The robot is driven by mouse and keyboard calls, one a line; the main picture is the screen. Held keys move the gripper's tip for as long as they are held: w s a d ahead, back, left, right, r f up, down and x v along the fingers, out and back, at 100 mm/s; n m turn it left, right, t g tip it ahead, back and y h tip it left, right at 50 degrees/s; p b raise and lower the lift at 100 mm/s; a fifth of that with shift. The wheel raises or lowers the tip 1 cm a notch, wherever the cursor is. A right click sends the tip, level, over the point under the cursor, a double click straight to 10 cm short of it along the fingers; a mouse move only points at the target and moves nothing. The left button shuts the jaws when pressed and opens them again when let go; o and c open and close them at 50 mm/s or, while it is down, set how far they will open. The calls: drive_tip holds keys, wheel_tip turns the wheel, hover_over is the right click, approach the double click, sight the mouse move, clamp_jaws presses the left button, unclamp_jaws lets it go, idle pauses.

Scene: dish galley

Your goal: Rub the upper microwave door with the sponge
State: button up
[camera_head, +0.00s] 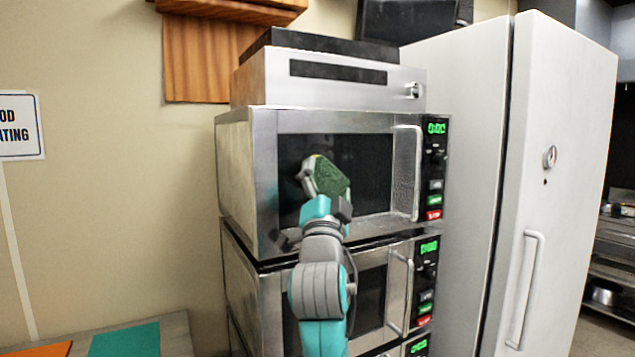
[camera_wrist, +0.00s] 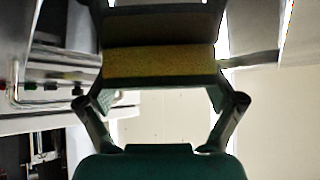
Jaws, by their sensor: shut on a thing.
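The upper microwave (camera_head: 255,125) is a steel box with a dark door window (camera_head: 365,165), a vertical handle (camera_head: 416,172) and a green display. My gripper (camera_head: 325,182) is in front of the left-middle of that window, shut on a green and yellow sponge (camera_head: 331,177). In the wrist view the sponge (camera_wrist: 160,62) spans between the two fingers of my gripper (camera_wrist: 160,85), its yellow layer facing the camera. Whether the sponge touches the door glass cannot be told. My arm hides the lower left of the door.
Another microwave (camera_head: 240,270) is stacked directly below, with its own handle (camera_head: 400,290). A steel appliance (camera_head: 330,92) sits on top. A tall white fridge (camera_head: 470,130) stands close on the right. A counter (camera_head: 178,330) with coloured mats is at lower left.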

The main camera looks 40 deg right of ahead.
sight(360, 167)
drive_tip(key=shift+s+d, duration=0.35)
drive_tip(key=shift+d, duration=0.95)
drive_tip(key=shift+s+d, duration=0.35)
drive_tip(key=shift+d, duration=0.95)
drive_tip(key=shift+s+d, duration=0.35)
drive_tip(key=shift+d, duration=0.95)
drive_tip(key=shift+w+a, duration=0.55)
drive_tip(key=shift+a, duration=1.3)
drive_tip(key=shift+w+a, duration=0.55)
drive_tip(key=shift+a, duration=1.3)
drive_tip(key=shift+w+a, duration=0.55)
drive_tip(key=shift+a, duration=1.3)
drive_tip(key=shift+s, duration=0.15)
drive_tip(key=shift+s+a, duration=0.25)
drive_tip(key=shift+s, duration=0.7)
drive_tip(key=shift+s+a, duration=0.25)
drive_tip(key=shift+s, duration=0.7)
drive_tip(key=shift+s+a, duration=0.25)
drive_tip(key=shift+s, duration=0.7)
drive_tip(key=shift+s, duration=0.1)
drive_tip(key=s, duration=0.1)
drive_tip(key=s+a, duration=0.1)
drive_tip(key=shift+s, duration=0.35)
drive_tip(key=shift+d, duration=0.1)
